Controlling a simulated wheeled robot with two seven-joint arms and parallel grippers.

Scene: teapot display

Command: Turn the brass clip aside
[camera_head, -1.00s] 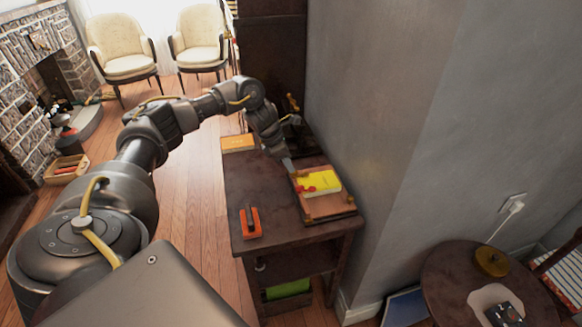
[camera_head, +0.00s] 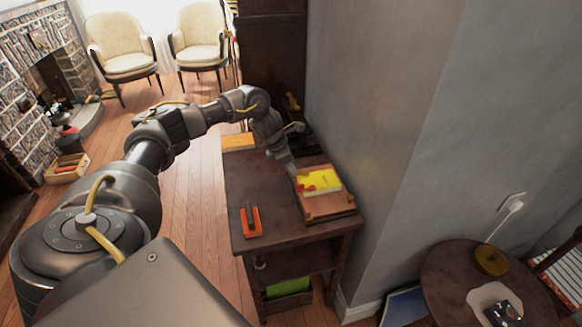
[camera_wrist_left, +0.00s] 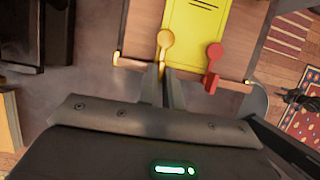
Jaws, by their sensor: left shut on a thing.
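The brass clip (camera_wrist_left: 165,40) shows in the left wrist view, its round end over the near left corner of a yellow booklet (camera_wrist_left: 200,22). My left gripper (camera_wrist_left: 164,84) is shut on the clip's lower end. A red clip (camera_wrist_left: 213,62) stands apart to the right, at the booklet's near edge. The booklet lies on a wooden board (camera_wrist_left: 140,32) with brass corners. In the head view my left gripper (camera_head: 291,168) is at the board's left edge; the brass clip cannot be made out there. The booklet (camera_head: 322,180) and board (camera_head: 330,207) show beside it. My right gripper is not in view.
The board lies on a dark wooden table (camera_head: 280,235) against the grey wall (camera_head: 375,130). An orange object with a dark middle (camera_head: 250,222) stands near the front left, and an orange box (camera_head: 239,142) at the back left. The tabletop between them is clear.

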